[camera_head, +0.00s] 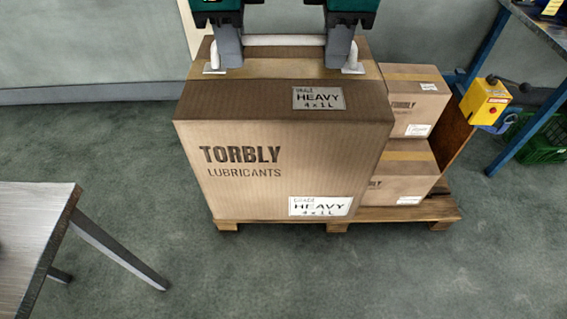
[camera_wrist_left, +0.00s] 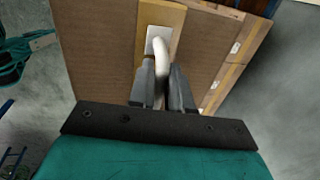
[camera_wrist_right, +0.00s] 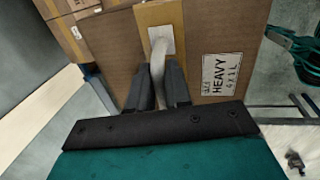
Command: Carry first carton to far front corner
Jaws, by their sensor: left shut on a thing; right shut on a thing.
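A large brown carton (camera_head: 285,165) marked TORBLY LUBRICANTS fills the middle of the head view, upright, with HEAVY labels on its top and front. A white bar handle (camera_head: 285,40) spans its taped top. My left gripper (camera_head: 228,58) and right gripper (camera_head: 341,58) are shut on the handle, one near each end. The handle end and carton top also show between the fingers in the left wrist view (camera_wrist_left: 161,58) and the right wrist view (camera_wrist_right: 158,58). The carton's base hides part of the wooden pallet (camera_head: 415,211); I cannot tell whether they touch.
Smaller cartons stand at the right on the pallet, an upper one (camera_head: 405,115) and a lower one (camera_head: 405,187). A yellow switch box (camera_head: 488,100) and a blue-legged bench (camera_head: 540,22) are further right. A metal table (camera_head: 35,220) stands at left. The front floor is clear.

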